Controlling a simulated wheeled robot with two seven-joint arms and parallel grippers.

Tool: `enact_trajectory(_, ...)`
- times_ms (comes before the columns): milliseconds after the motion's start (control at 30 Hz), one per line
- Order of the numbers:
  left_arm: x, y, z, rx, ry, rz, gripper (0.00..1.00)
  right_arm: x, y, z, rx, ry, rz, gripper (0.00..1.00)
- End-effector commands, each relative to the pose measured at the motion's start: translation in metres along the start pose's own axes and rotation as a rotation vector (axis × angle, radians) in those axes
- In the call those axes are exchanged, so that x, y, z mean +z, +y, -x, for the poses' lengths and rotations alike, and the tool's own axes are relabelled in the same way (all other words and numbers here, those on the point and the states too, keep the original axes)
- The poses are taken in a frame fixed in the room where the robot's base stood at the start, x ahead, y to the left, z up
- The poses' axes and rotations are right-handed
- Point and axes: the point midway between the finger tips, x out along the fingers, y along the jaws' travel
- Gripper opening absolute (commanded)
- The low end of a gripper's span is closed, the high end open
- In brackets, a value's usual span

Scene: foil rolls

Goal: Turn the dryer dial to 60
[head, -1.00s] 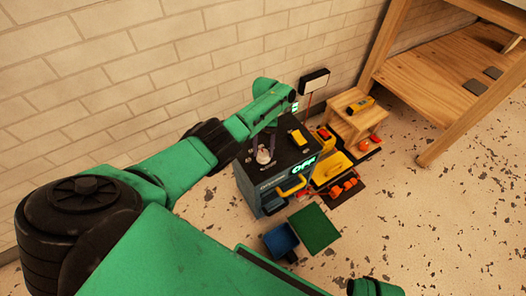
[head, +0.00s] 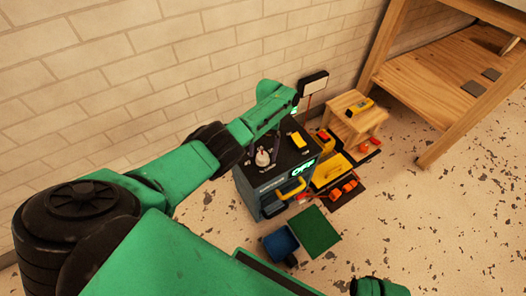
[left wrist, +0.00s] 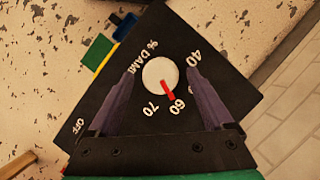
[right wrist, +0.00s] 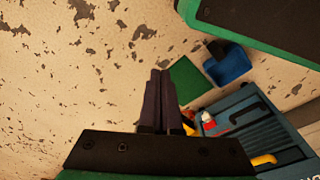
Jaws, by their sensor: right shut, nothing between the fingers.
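The dryer dial is a white round knob (left wrist: 160,75) with a red pointer on a black panel (left wrist: 140,35) in the left wrist view. The pointer points at the printed 60. 70, 40, OFF and a % label also show; another mark is partly hidden by a finger. The knob (head: 262,158) shows in the head view on top of the dark dryer cabinet (head: 262,184). My left gripper (left wrist: 160,66) is open, one finger on each side of the knob with visible gaps. My right gripper (right wrist: 160,73) is shut and empty, above the floor, away from the dial.
A yellow item (head: 298,139) lies on the cabinet top, and green lettering glows on its front. A blue bin (head: 281,243) and green mat (head: 314,229) are on the floor in front. A wooden stool (head: 357,118) and a wooden bench (head: 430,85) stand to the right.

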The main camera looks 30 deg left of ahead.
Motion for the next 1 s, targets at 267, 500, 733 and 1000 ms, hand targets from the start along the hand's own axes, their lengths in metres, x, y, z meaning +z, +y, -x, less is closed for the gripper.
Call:
enact_trajectory(267, 0.0, 0.0, 0.001, 0.0, -0.001, 0.001, 0.84, 0.0, 0.0, 0.0, 0.0, 0.0, 0.0, 0.0)
enact_trajectory(500, -0.001, 0.0, 0.039, 0.0, 0.003, 0.0, 0.84, 0.001, 0.0, -0.003, 0.0, 0.004, -0.001, 0.0)
enact_trajectory(733, -0.003, 0.0, 0.097, 0.001, 0.003, 0.001, 0.84, -0.019, -0.005, 0.028, -0.013, 0.023, 0.007, 0.0)
enact_trajectory(1000, -0.001, 0.0, 0.116, 0.0, 0.0, 0.001, 0.84, -0.027, -0.013, 0.078, -0.033, 0.031, 0.02, 0.0)
